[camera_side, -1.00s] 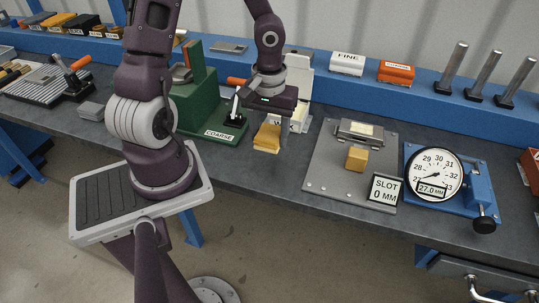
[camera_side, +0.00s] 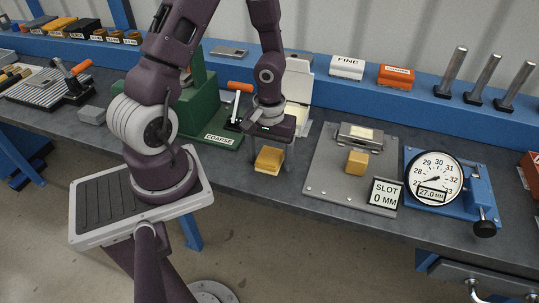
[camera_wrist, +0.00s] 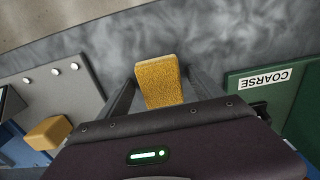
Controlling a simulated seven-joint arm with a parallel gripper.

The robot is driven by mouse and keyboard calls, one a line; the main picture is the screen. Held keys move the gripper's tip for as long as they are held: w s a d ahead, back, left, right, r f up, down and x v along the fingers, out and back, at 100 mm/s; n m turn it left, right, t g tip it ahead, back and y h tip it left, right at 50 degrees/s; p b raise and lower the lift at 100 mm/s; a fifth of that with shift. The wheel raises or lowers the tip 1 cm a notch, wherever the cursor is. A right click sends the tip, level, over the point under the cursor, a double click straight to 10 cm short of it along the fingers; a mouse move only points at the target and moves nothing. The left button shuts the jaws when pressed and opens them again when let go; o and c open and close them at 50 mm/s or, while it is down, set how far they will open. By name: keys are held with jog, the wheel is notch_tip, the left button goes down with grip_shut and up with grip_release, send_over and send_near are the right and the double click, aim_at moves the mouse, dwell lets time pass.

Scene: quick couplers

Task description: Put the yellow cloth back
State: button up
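The gripper looks shut on the cloth. I cannot tell whether the cloth touches the bench.
The green COARSE fixture (camera_side: 208,120) with an orange-handled lever stands to the left. The grey plate (camera_side: 325,178) with a yellow block (camera_side: 357,162) and the dial gauge (camera_side: 434,178) are on the right. A white stand (camera_side: 298,90) is behind my gripper.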

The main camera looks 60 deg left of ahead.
aim_at(270, 156)
notch_tip(270, 156, up, 7)
jog(key=shift+r, duration=0.1)
jog(key=s+d+r+m+t, duration=0.2)
jog(key=s+d+r+m, duration=0.2)
jog(key=r, duration=0.5)
jog(key=s+d+r+m+t, duration=0.3)
jog(key=s+d+r+m, duration=0.2)
jog(key=r, duration=0.5)
jog(key=shift+s+r+t, duration=0.25)
jog(key=shift+s+t, duration=0.05)
jog(key=shift+s, duration=0.1)
